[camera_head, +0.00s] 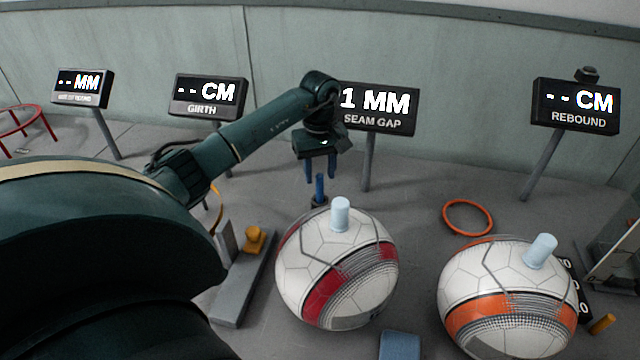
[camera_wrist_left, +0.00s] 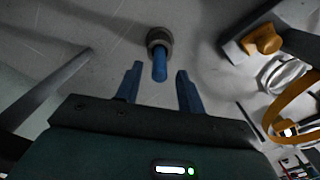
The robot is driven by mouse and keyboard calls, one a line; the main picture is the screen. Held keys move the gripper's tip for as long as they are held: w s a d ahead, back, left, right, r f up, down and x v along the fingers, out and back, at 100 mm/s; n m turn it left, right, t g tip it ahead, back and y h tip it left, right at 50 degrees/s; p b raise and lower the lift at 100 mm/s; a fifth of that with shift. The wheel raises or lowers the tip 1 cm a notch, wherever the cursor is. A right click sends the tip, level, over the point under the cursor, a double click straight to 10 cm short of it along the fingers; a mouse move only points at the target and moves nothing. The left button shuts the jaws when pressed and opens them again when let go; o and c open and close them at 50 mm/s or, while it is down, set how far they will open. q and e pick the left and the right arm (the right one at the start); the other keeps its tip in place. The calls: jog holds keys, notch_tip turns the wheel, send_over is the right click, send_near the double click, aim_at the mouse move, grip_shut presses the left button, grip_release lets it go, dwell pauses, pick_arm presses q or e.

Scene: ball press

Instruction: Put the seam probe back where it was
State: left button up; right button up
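The seam probe, with a blue handle (camera_head: 320,184), stands upright in a small dark round holder (camera_head: 319,201) behind the red-banded ball. In the left wrist view the blue handle (camera_wrist_left: 160,70) rises from the grey holder ring (camera_wrist_left: 158,39). My left gripper (camera_head: 321,173) is open just above the probe, its blue fingers pointing down. In the left wrist view the open fingers (camera_wrist_left: 158,86) lie either side of the handle's line, with nothing between the tips. The SEAM GAP display (camera_head: 378,108) reads 1 MM, its left part hidden by my arm. My right gripper is not in view.
A red-banded ball (camera_head: 322,264) and an orange-banded ball (camera_head: 505,300), each with a pale peg on top, stand in front. A grey stand with a yellow knob (camera_head: 254,240) is left of them. An orange ring (camera_head: 467,217) lies behind. Signs line the back.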

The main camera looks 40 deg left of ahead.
pick_arm(q)
notch_tip(320, 180, up, 7)
jog(key=shift+r, duration=0.1)
dwell(0.7)
